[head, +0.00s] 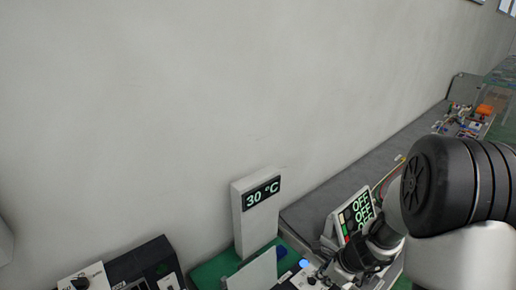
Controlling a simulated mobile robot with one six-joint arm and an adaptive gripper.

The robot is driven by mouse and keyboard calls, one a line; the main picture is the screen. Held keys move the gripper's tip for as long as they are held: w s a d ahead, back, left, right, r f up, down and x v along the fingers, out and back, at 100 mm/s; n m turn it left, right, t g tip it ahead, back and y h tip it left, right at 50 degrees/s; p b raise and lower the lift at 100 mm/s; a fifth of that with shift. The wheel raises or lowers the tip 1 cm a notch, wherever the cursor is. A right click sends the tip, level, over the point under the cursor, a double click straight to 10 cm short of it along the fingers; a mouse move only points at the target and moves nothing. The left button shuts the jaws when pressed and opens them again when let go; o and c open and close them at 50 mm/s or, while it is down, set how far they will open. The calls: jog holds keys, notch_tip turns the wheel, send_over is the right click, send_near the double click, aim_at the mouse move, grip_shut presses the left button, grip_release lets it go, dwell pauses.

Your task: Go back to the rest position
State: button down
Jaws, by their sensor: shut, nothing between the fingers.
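My gripper (336,268) is low in the head view, right of centre, at the end of my arm. It points down and left, close to the panel area in front of the sign reading OFF. It is small and dark here; its fingers are shut with nothing held. The display post (243,222) reading "30 °C" stands to its left. The panel with several green OFF readouts (357,215) stands just behind and above it. My arm hides part of that panel's right side.
A green board (213,271) lies under the display post. A black device (143,266) and a white lever box (86,279) stand at lower left. A grey bench (310,212) runs along the wall, with small coloured parts (462,120) at its far end.

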jog(key=s+a+r+n+b, duration=0.7)
jog(key=s+a+r+n, duration=0.3)
jog(key=n, duration=0.4)
jog(key=s+d+n+h+b, duration=0.1)
jog(key=s+d+n+b, duration=0.1)
jog(key=s+n, duration=0.3)
jog(key=s+d+r+n+h+b, duration=0.1)
jog(key=s+n+b, duration=0.2)
jog(key=s+n, duration=0.3)
jog(key=shift+s+d+n+t, duration=0.3)
jog(key=shift+s+d+t, duration=0.1)
jog(key=shift+s, duration=0.65)
